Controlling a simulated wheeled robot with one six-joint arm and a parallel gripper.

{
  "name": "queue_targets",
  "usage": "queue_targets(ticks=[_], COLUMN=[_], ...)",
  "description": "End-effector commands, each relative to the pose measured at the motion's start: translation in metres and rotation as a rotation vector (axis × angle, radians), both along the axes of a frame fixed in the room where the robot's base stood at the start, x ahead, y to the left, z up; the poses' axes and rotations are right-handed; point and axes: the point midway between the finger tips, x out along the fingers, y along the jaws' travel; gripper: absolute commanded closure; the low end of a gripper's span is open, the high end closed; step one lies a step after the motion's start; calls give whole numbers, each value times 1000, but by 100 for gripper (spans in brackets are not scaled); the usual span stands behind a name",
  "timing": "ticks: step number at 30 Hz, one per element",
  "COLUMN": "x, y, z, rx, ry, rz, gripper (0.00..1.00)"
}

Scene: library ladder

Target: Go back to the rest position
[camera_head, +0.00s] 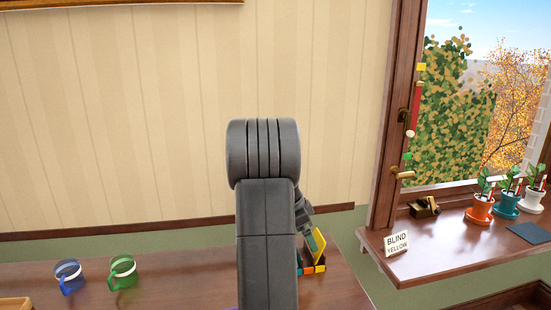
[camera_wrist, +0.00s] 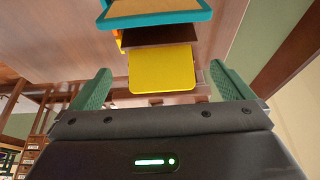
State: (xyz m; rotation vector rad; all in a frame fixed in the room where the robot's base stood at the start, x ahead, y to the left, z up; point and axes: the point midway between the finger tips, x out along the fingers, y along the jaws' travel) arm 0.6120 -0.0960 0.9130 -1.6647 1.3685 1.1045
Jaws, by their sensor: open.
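My arm rises in the middle of the head view and hides much of what is behind it. My gripper (camera_wrist: 160,67) shows in the wrist view as two green-padded fingers, spread wide apart. A yellow panel (camera_wrist: 161,72) appears between the fingers, with clear gaps on both sides; no finger touches it. Beyond it are a dark brown strip and a teal-edged panel (camera_wrist: 158,17). In the head view only a small grey part of the gripper shows right of my arm, just above the yellow piece (camera_head: 316,243) on the table.
At right, the windowsill (camera_head: 440,250) bears several potted plants, a small brown object (camera_head: 424,207) and a "BLIND YELLOW" sign (camera_head: 396,244). The striped wall (camera_head: 120,120) is behind.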

Motion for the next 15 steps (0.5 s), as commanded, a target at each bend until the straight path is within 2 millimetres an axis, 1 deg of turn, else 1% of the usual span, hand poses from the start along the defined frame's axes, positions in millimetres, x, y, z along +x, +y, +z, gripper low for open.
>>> queue_targets(ticks=[1, 3, 7, 8, 9, 10, 15], x=[0, 1, 2, 3, 3, 3, 3], y=[-4, -9, -16, -17, -16, -16, -16], z=[-11, -22, -38, -39, -32, -31, -29], rx=[0, 0, -1, 0, 0, 0, 0], ry=[5, 4, 3, 1, -1, -1, 0], rz=[-2, -3, -1, 0, 0, 0, 0], gripper=[0, 0, 0, 0, 0, 0, 0])
